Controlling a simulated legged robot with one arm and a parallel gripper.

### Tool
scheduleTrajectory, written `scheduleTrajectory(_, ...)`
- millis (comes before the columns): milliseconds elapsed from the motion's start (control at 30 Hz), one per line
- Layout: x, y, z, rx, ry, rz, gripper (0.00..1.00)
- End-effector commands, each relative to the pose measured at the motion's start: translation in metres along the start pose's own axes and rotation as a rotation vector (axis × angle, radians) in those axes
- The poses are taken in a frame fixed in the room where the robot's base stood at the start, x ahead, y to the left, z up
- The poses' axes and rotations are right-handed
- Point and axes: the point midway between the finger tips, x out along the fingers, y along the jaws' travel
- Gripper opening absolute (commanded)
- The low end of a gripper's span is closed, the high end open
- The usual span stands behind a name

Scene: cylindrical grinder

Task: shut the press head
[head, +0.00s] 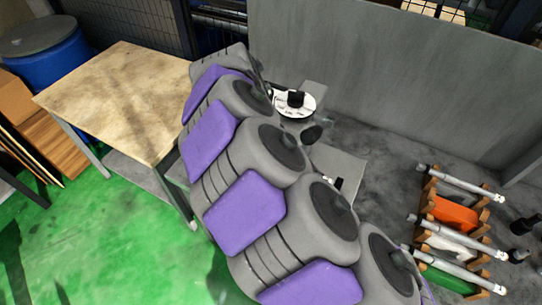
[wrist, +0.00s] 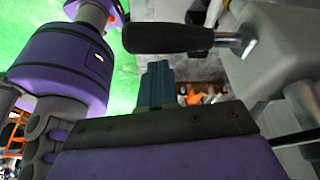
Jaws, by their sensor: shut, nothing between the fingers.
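The press shows in the wrist view as a grey metal body (wrist: 285,45) at the upper right. A black handle (wrist: 168,38) on a short metal rod sticks out of it to the left. My gripper (wrist: 157,70) is shut and empty, its blue fingers just below the handle in the picture; I cannot tell whether they touch it. In the head view my arm covers much of the machine. A white disc (head: 285,106) with a black knob and a grey plate (head: 338,166) show beside the arm. I cannot tell how far open the press head is.
A wooden-topped table (head: 115,95) stands left of my arm, with a blue barrel (head: 50,65) behind it. A rack with metal rods (head: 455,235) and orange, white and green pieces stands at the right. A grey panel (head: 390,85) closes off the back.

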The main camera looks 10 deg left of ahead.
Motion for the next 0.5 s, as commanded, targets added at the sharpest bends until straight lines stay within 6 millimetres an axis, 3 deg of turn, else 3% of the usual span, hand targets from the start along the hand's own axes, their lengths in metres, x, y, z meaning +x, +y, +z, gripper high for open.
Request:
scheduleTrajectory(233, -0.003, -0.002, 0.021, -0.002, 0.014, -0.002, 0.00)
scheduleTrajectory(500, -0.005, -0.002, 0.028, -0.005, 0.009, -0.004, 0.00)
